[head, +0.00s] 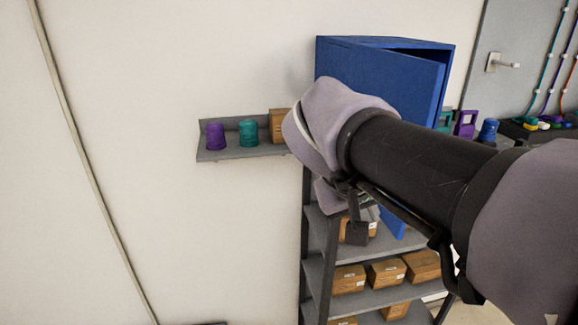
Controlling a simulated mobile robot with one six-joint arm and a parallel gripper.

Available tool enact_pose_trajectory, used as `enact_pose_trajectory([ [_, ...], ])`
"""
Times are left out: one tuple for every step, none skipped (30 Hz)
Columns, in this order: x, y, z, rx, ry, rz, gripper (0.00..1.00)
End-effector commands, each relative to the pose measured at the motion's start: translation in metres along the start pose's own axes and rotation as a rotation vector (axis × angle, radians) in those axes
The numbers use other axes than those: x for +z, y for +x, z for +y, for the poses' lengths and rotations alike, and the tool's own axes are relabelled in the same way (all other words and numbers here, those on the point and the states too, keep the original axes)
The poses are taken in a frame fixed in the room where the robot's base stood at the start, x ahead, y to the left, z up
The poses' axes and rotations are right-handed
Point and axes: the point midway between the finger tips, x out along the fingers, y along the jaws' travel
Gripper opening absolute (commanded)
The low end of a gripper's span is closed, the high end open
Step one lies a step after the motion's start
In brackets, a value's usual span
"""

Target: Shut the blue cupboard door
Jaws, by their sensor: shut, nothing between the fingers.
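The blue cupboard (385,42) stands on top of a grey shelf rack. Its blue door (395,78) is ajar, with a dark gap along the top at the right. My arm crosses in front and hides the lower part of the door. A blue strip (393,222) shows below my arm; I cannot tell if it belongs to the door. My gripper (356,232) shows only in part, as a dark end hanging below the arm links in front of the rack. It is shut and empty. I cannot tell whether it touches the door.
A small wall shelf (225,154) at left holds a purple pot (215,136), a teal pot (248,133) and a box. Cardboard boxes (386,273) fill the rack.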

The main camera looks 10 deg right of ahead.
Motion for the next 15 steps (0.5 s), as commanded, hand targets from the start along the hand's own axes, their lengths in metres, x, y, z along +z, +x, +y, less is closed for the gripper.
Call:
enact_pose_trajectory([
  [0.003, 0.017, -0.003, 0.001, 0.001, -0.002, 0.0],
  [0.003, 0.023, -0.002, 0.0, 0.002, -0.002, 0.0],
  [0.003, 0.031, -0.002, 0.0, 0.001, -0.001, 0.0],
  [0.003, 0.037, -0.002, 0.001, 0.002, -0.002, 0.0],
  [0.003, 0.043, -0.002, 0.001, 0.002, -0.002, 0.0],
  [0.001, 0.043, 0.007, 0.001, 0.005, -0.001, 0.0],
  [0.0, 0.044, 0.013, 0.001, 0.004, -0.002, 0.0],
  [0.0, 0.045, 0.018, 0.001, 0.005, -0.001, 0.0],
  [0.0, 0.047, 0.022, 0.0, 0.004, -0.001, 0.0],
  [-0.001, 0.049, 0.026, 0.0, 0.003, -0.001, 0.0],
  [-0.001, 0.05, 0.028, 0.0, 0.003, 0.0, 0.0],
  [-0.001, 0.052, 0.031, 0.0, 0.002, -0.001, 0.0],
  [-0.001, 0.053, 0.033, -0.001, 0.002, -0.001, 0.0],
  [-0.001, 0.053, 0.034, -0.001, 0.001, 0.0, 0.0],
  [-0.001, 0.054, 0.035, -0.002, 0.001, 0.001, 0.0],
])
